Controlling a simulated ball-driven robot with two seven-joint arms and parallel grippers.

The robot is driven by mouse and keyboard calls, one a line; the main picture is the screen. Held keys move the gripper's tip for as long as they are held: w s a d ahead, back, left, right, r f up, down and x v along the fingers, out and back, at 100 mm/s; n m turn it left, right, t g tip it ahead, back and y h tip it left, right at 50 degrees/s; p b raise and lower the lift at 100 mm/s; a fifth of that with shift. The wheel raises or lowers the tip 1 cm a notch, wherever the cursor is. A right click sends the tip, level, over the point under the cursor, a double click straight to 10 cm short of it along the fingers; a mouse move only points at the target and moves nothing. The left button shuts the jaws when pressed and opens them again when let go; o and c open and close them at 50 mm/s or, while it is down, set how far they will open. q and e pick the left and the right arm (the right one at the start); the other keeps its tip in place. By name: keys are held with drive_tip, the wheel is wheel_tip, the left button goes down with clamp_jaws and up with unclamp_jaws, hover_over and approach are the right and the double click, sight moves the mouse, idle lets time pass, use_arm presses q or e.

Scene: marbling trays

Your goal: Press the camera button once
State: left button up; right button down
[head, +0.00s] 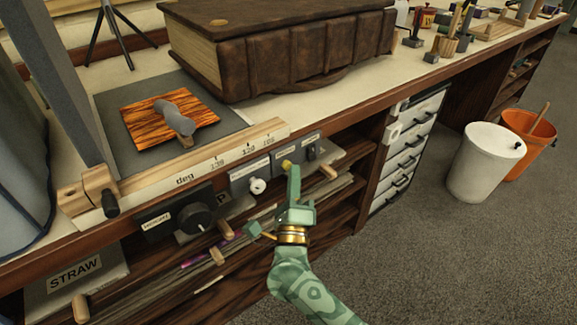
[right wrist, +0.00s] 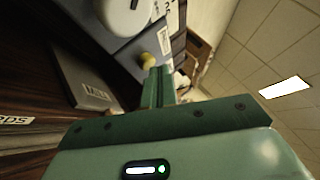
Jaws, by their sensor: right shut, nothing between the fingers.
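A small yellow button (head: 287,164) sits on a grey labelled panel on the bench's front edge. The label is too small to read, so I cannot tell for sure that it is the camera button. My right gripper (head: 293,172) is shut and empty, its fingertips right at the yellow button. In the right wrist view the yellow button (right wrist: 148,61) shows just beyond the shut fingertips (right wrist: 158,73). I cannot tell whether they touch it. My left gripper is not in view.
A white knob (head: 257,186) and a black dial (head: 195,219) sit left of the button. A wooden scale bar (head: 226,152) runs above. A thick brown book (head: 285,50) lies on the bench behind. White and orange bins (head: 485,165) stand on the floor at right.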

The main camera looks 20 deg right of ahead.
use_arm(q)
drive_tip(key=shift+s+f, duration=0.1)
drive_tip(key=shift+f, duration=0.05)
use_arm(e)
drive_tip(key=shift+w+a, duration=0.15)
drive_tip(key=shift+w, duration=0.2)
drive_tip(key=shift+s, duration=0.1)
idle(0.4)
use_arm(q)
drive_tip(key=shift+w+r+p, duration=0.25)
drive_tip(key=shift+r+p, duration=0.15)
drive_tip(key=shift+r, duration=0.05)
use_arm(e)
drive_tip(key=shift+s+d, duration=0.3)
drive_tip(key=shift+s, duration=0.45)
use_arm(q)
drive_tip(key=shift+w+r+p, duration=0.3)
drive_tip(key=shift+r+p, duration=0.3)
drive_tip(key=shift+p, duration=0.05)
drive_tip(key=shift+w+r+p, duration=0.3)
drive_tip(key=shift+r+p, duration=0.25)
drive_tip(key=shift+p, duration=0.05)
use_arm(e)
drive_tip(key=s, duration=0.1)
drive_tip(key=s+d, duration=0.1)
drive_tip(key=s, duration=0.2)
drive_tip(key=shift+s+d, duration=0.4)
